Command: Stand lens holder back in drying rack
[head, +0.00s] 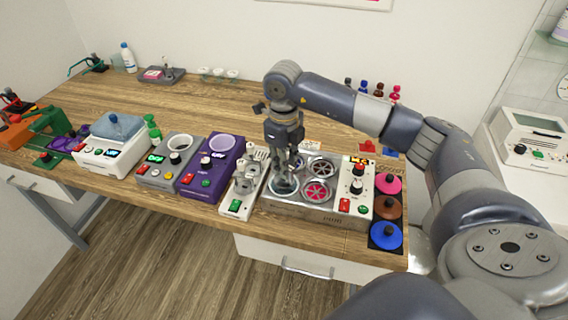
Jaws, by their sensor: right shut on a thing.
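My right gripper (285,162) points down over the left part of a silver-and-white machine (355,205) with several round openings. It is shut on a small grey piece, seemingly the lens holder (284,184), at the machine's left front opening. The piece is small and partly hidden by the fingers, and I cannot tell whether it touches the opening. I cannot make out for certain which thing is the drying rack. My left gripper is not in view.
A narrow white unit (243,190) with grey fittings stands close left of the machine, beside a purple device (212,168). Coloured round knobbed pieces (386,236) line the right table edge. Small bottles (364,87) stand behind my right arm. The wooden table's back middle (215,108) is clear.

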